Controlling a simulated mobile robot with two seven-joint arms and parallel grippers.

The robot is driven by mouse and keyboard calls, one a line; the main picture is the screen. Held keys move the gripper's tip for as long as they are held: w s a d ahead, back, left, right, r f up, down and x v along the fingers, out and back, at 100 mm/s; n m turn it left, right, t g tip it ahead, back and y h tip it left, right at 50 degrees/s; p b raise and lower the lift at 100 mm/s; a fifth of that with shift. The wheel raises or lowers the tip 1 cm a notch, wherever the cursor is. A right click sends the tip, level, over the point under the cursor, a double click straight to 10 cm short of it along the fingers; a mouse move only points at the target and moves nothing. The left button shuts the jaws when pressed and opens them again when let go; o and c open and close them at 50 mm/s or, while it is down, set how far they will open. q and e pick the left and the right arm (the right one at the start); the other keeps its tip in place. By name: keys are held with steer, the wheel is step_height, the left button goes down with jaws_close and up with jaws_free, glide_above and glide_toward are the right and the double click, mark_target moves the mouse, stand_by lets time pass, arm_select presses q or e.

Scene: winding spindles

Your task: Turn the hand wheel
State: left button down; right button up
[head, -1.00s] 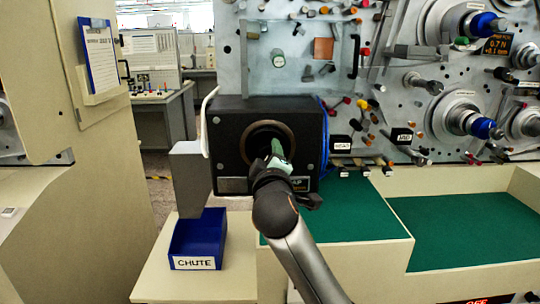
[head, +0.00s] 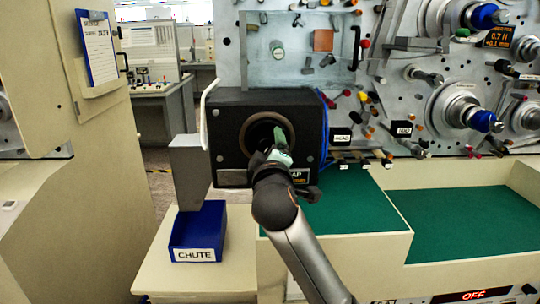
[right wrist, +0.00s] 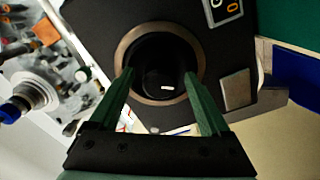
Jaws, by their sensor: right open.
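No hand wheel is clearly recognisable. A black box (head: 228,150) on the machine front has a round opening with a bronze-brown ring (head: 244,132); the ring also shows in the right wrist view (right wrist: 124,48). Inside the opening is a dark round part (right wrist: 158,65) with a small white mark; I cannot tell whether it is the wheel. My right gripper (head: 279,137) is in front of the opening. In the right wrist view its green fingers (right wrist: 160,74) are apart, one to each side of the opening, with nothing between them. My left gripper is out of view.
A blue bin (head: 196,232) labelled CHUTE stands left of the box, below a grey chute (head: 188,172). The panel (head: 400,100) at right carries spindles and pegs. Green-topped trays (head: 460,220) lie below it. A beige cabinet (head: 80,200) stands at left.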

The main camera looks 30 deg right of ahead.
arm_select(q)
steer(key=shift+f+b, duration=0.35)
arm_select(e)
steer(key=v, duration=1.2)
steer(key=shift+a, duration=0.1)
steer(key=shift+s+f, duration=0.1)
